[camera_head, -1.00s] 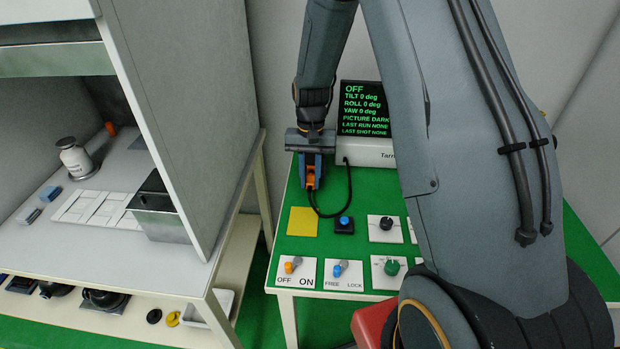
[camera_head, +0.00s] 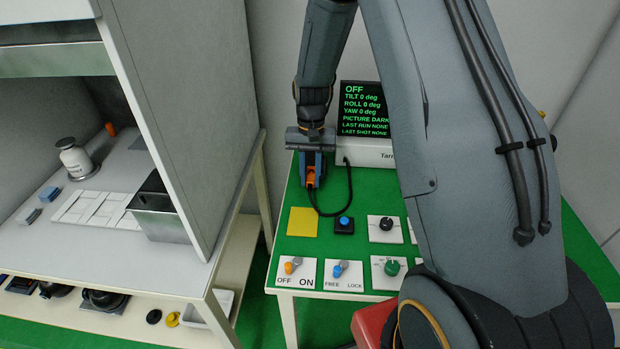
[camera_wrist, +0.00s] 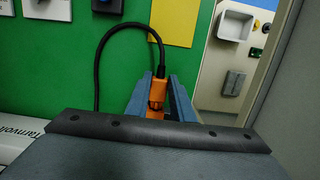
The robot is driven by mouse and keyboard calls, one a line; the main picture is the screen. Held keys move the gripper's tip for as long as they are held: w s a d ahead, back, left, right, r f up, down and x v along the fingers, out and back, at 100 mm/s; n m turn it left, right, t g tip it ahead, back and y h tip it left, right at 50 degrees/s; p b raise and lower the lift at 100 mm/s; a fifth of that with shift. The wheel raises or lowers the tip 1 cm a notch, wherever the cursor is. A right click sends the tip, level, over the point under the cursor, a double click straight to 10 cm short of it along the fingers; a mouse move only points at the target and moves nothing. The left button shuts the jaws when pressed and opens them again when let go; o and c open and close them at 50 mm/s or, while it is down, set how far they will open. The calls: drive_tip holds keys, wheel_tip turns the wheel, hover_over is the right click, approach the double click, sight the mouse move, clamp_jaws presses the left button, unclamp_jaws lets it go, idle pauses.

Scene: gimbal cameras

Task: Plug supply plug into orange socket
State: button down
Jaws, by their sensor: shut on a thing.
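My gripper (camera_head: 312,178) is shut on the orange supply plug (camera_head: 310,175) above the left part of the green table top. A black cable (camera_head: 349,190) loops from the plug to the white Tarnvolt unit (camera_head: 370,152), whose dark screen (camera_head: 366,108) reads OFF. I cannot make out an orange socket apart from the orange parts at my fingers.
On the green table are a yellow square (camera_head: 302,222), a blue button on a black box (camera_head: 344,225), and OFF/ON (camera_head: 296,272) and FREE/LOCK (camera_head: 343,274) switch plates. A tall grey cabinet side (camera_head: 200,110) stands close on the left. My arm hides the table's right part.

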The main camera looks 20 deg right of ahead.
sight(311, 175)
drive_tip(key=shift+w+d, duration=0.3)
drive_tip(key=shift+w, duration=0.55)
drive_tip(key=c, duration=1.5)
unclamp_jaws()
drive_tip(key=shift+o, duration=0.2)
drive_tip(key=shift+r+b, duration=0.1)
drive_tip(key=shift+b, duration=0.2)
drive_tip(key=shift+w+d+r+b, duration=0.15)
drive_tip(key=shift+r+b, duration=0.15)
drive_tip(key=shift+r, duration=0.95)
drive_tip(key=shift+w+r+b, duration=0.1)
drive_tip(key=shift+r+b, duration=0.25)
drive_tip(key=shift+r, duration=0.95)
drive_tip(key=shift+w+d+r+b, duration=0.15)
drive_tip(key=shift+r+b, duration=0.15)
drive_tip(key=shift+r, duration=0.95)
drive_tip(key=shift+a, duration=0.1)
